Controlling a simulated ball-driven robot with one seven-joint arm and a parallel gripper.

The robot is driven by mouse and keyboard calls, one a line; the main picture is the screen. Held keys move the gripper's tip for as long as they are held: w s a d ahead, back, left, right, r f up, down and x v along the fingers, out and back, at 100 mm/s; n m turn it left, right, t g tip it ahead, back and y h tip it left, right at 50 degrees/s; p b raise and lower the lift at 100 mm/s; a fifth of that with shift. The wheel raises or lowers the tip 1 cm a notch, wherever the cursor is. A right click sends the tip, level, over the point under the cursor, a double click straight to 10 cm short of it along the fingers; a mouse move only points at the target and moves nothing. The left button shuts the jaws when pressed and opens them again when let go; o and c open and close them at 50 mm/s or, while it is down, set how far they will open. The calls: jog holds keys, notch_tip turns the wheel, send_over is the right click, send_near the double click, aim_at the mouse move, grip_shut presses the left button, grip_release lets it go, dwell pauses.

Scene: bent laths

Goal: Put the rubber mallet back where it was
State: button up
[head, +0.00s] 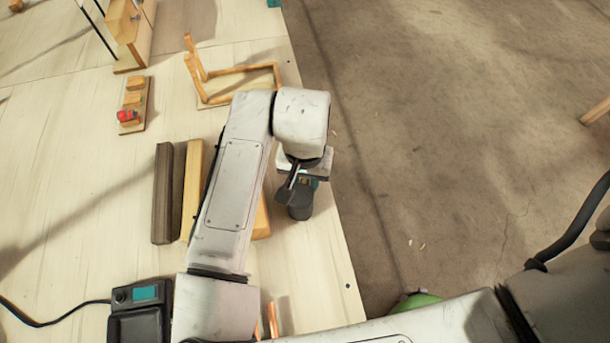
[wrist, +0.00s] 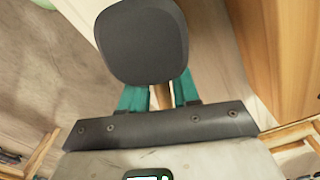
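The rubber mallet has a dark grey, rounded head (head: 300,206) that shows just below my gripper (head: 304,184) in the head view, near the right edge of the workbench. In the wrist view the mallet's head (wrist: 140,40) fills the top middle, and a short piece of its wooden handle (wrist: 163,96) shows between the teal fingers of my gripper (wrist: 162,92). The fingers are closed around the handle. The rest of the handle is hidden. I cannot tell whether the head touches the bench or hangs above it.
Dark laths (head: 163,195) and a yellow lath (head: 193,180) lie left of my arm. A black device with a teal screen (head: 145,294) sits at the near left. The workbench (head: 75,200) ends just right of my gripper; concrete floor follows.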

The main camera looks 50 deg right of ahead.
jog(key=o, duration=0.3)
notch_tip(320, 180, up, 12)
jog(key=shift+r, duration=0.2)
dwell(0.4)
jog(key=shift+a, duration=0.1)
